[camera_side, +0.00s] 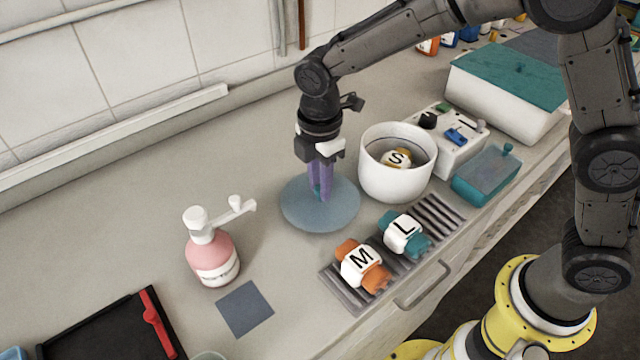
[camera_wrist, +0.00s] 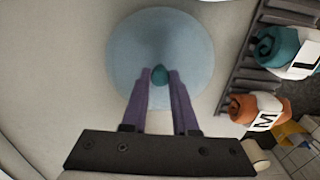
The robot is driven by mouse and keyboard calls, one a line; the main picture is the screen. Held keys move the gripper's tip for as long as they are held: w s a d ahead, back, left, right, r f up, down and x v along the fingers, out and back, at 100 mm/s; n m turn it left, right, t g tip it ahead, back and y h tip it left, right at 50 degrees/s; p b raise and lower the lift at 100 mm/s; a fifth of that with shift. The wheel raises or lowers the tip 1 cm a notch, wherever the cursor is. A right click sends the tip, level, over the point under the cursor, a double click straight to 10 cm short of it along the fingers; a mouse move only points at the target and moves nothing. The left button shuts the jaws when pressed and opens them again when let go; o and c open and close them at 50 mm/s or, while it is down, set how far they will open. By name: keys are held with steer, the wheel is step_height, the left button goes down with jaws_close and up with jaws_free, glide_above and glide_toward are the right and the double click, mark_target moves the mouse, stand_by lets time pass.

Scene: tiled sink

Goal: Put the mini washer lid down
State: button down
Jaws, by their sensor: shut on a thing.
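The mini washer lid (camera_side: 335,212) is a round, translucent blue disc with a small teal knob at its middle. It lies flat, at or very near the counter, left of the white mini washer tub (camera_side: 392,185). My gripper (camera_side: 321,192) points down with its purple fingers over the lid's middle. In the wrist view my gripper (camera_wrist: 159,76) is shut on the teal knob, and the lid (camera_wrist: 185,45) spreads out beyond the fingertips. I cannot tell whether the lid's underside touches the counter. The tub is open on top and holds a rolled item marked S (camera_side: 397,159).
A grey rack (camera_side: 436,214) holds an orange roll marked M (camera_side: 362,266) and a teal roll marked L (camera_side: 403,233). A pink pump bottle (camera_side: 211,256) stands at the left. A dark square (camera_side: 245,308) lies in front. The counter behind the lid is clear.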

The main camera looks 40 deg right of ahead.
steer(key=shift+f, duration=0.4)
steer(key=c, duration=0.7)
jaws_free()
steer(key=shift+f, duration=0.1)
step_height(320, 180, up, 12)
steer(key=s+d+r+m+t, duration=0.1)
steer(key=s+d+r+m, duration=0.25)
steer(key=s+d, duration=0.2)
steer(key=s+d+r+m+t, duration=0.2)
steer(key=s+d+r+m, duration=0.15)
steer(key=d+m, duration=0.2)
steer(key=s+d+f+m+t, duration=0.1)
steer(key=s+d+m, duration=0.1)
steer(key=s+m, duration=0.1)
steer(key=s+d+f+m, duration=0.2)
steer(key=s+d+m, duration=0.1)
steer(key=s, duration=0.3)
steer(key=s+d+f+m+t, duration=0.1)
steer(key=s+d+f+m, duration=0.1)
steer(key=s, duration=0.3)
steer(key=shift+d+m+t, duration=0.3)
steer(key=shift+d+m, duration=0.1)
steer(key=shift+m, duration=0.1)
